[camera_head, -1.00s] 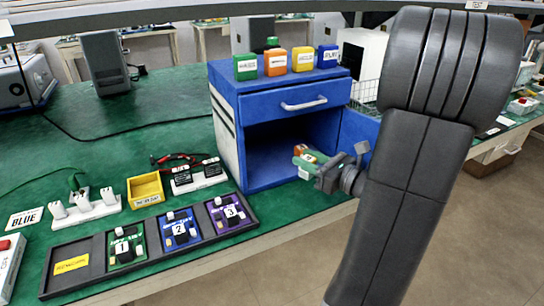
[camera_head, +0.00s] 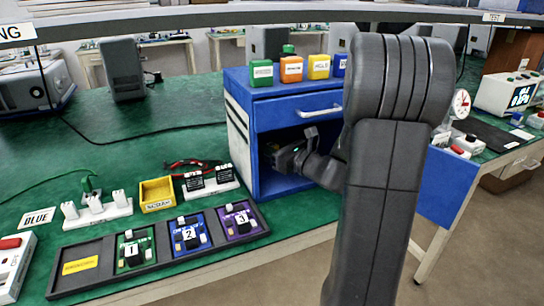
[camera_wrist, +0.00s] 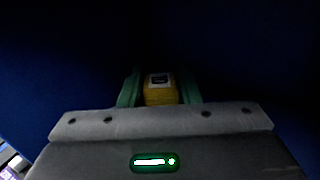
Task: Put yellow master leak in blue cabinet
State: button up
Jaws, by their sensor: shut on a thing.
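The blue cabinet (camera_head: 297,120) stands on the green bench in the head view, its lower compartment open and its blue door (camera_head: 446,185) swung out to the right. My gripper (camera_wrist: 160,84) is inside the dark compartment. In the wrist view its green fingers are shut on a yellow block (camera_wrist: 160,96) with a dark label, too dim to read. Blue walls surround the block. Whether it touches the cabinet floor cannot be told. In the head view the gripper body shows at the opening, while the fingertips and block are hidden.
Green (camera_head: 262,73), orange (camera_head: 291,69) and yellow (camera_head: 318,67) labelled blocks stand on the cabinet. A black tray (camera_head: 98,254) with numbered boards lies in front. A small yellow bin (camera_head: 157,197) is left of the cabinet. My arm hides part of the cabinet's right side.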

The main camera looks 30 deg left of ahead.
jog(key=shift+f, duration=1.5)
jog(key=shift+f+b, duration=0.15)
jog(key=shift+b, duration=0.25)
jog(key=o, duration=1.1)
jog(key=shift+d, duration=0.1)
jog(key=shift+d+r, duration=0.15)
jog(key=shift+r, duration=0.05)
jog(key=p+v, duration=0.1)
jog(key=v, duration=1)
jog(key=shift+s+d+p, duration=0.15)
jog(key=shift+d+p, duration=0.15)
